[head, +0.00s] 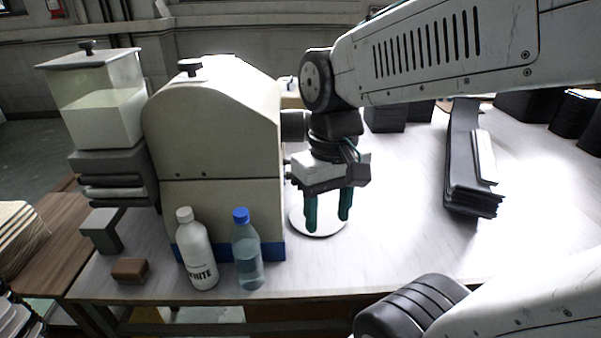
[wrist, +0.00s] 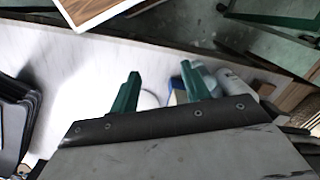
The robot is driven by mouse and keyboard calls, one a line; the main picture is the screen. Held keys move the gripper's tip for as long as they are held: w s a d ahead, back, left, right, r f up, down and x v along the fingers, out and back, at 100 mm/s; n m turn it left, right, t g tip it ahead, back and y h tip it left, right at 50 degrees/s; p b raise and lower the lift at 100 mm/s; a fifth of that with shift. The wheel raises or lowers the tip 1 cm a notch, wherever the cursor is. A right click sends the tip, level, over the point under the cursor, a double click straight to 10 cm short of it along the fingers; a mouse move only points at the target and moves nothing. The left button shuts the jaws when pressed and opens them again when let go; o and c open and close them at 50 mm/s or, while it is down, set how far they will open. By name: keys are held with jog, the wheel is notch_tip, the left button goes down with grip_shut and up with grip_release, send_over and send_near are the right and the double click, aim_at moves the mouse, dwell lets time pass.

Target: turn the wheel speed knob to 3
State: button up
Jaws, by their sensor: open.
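The beige machine (head: 215,140) with a blue base stands on the table to the left of my gripper. A black knob (head: 190,67) sits on top of it, but I cannot tell whether this is the wheel speed knob. No dial marks or number 3 can be read. Small dark parts on the machine's right side are partly hidden by my wrist. My gripper (head: 327,222) is open and empty, pointing down just right of the machine, over a white round disc (head: 318,230). In the wrist view, the open green fingers (wrist: 160,69) frame part of the disc (wrist: 148,101).
A white bottle (head: 196,250) and a clear blue-capped bottle (head: 247,252) stand before the machine. A clear hopper (head: 100,105) is at left, with a brown block (head: 130,270) in front. Dark stacked panels (head: 465,160) lie right. The table (head: 390,190) between is clear.

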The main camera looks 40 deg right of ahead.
jog(key=w+d+f+m+g+y, duration=0.2)
jog(key=w+d+f+y, duration=0.4)
jog(key=w, duration=0.3)
jog(key=t+y, duration=0.8)
jog(key=t, duration=0.1)
send_near(287, 176)
jog(key=shift+n, duration=0.4)
jog(key=s+a+f, duration=0.1)
jog(key=s, duration=0.1)
jog(key=s+a+f, duration=0.1)
jog(key=s, duration=0.1)
jog(key=s+a+f, duration=0.1)
jog(key=a, duration=0.1)
jog(key=shift+s+f, duration=0.3)
jog(key=shift+s, duration=0.1)
jog(key=w+d+n+t, duration=0.3)
jog(key=w+d+t, duration=0.1)
jog(key=shift+r, duration=0.3)
jog(key=w+a+n, duration=0.1)
jog(key=w+a, duration=0.4)
jog(key=a, duration=0.1)
jog(key=shift+r+n, duration=0.3)
jog(key=c, duration=1)
